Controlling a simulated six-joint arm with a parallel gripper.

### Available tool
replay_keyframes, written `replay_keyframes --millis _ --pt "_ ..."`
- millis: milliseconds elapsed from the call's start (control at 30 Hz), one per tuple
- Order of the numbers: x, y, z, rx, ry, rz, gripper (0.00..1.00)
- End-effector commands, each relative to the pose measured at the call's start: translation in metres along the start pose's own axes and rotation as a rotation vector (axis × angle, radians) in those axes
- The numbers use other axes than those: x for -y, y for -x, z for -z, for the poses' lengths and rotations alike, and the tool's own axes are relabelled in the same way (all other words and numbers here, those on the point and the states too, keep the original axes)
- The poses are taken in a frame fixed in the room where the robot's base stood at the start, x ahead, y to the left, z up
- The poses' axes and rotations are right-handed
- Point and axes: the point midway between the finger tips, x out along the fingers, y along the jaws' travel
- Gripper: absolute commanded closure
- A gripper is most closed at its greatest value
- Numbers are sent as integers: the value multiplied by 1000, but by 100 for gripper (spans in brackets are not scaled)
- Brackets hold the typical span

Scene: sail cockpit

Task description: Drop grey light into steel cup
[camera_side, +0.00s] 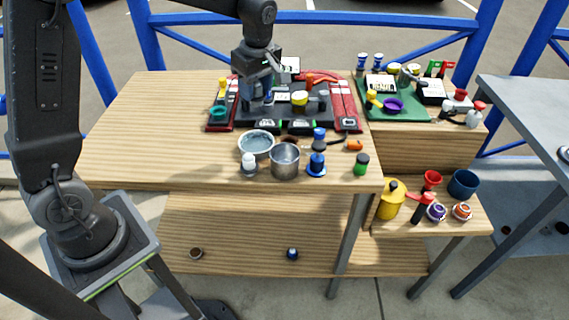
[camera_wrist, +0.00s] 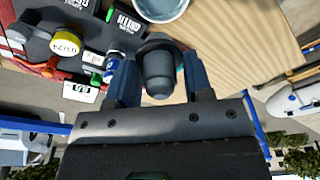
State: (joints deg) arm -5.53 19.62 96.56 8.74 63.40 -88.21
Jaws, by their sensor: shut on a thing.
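My gripper (camera_side: 260,90) is over the dark tray with red ends on the wooden table. In the wrist view my gripper (camera_wrist: 160,78) is shut on a dark grey rounded piece, the grey light (camera_wrist: 159,70), with one blue-grey finger on each side. In the side view the light is mostly hidden among the fingers and tray items. The steel cup (camera_side: 285,162) stands upright near the table's front edge, in front of and right of my gripper. I cannot make out the cup in the wrist view.
A grey bowl (camera_side: 256,144) stands just behind and left of the cup; a bowl rim (camera_wrist: 163,10) shows in the wrist view. A white-topped piece (camera_side: 249,163) and blue pieces (camera_side: 317,165) flank the cup. The table's left part (camera_side: 150,130) is clear.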

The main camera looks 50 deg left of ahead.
Motion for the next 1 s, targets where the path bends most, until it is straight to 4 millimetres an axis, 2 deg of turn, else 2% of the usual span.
replay_keyframes --millis 33,100,200,300,400,567,1000 --pt "-2 4 -24 -2 -12 0 76" --pt "-2 8 -51 -4 -10 -2 76" --pt "0 13 -81 -8 -6 -1 76" --pt "2 17 -102 -11 -2 -2 76" --pt "4 18 -112 -13 1 0 76" --pt "5 10 -117 -14 3 0 76" --pt "5 -35 -122 -14 3 0 76"
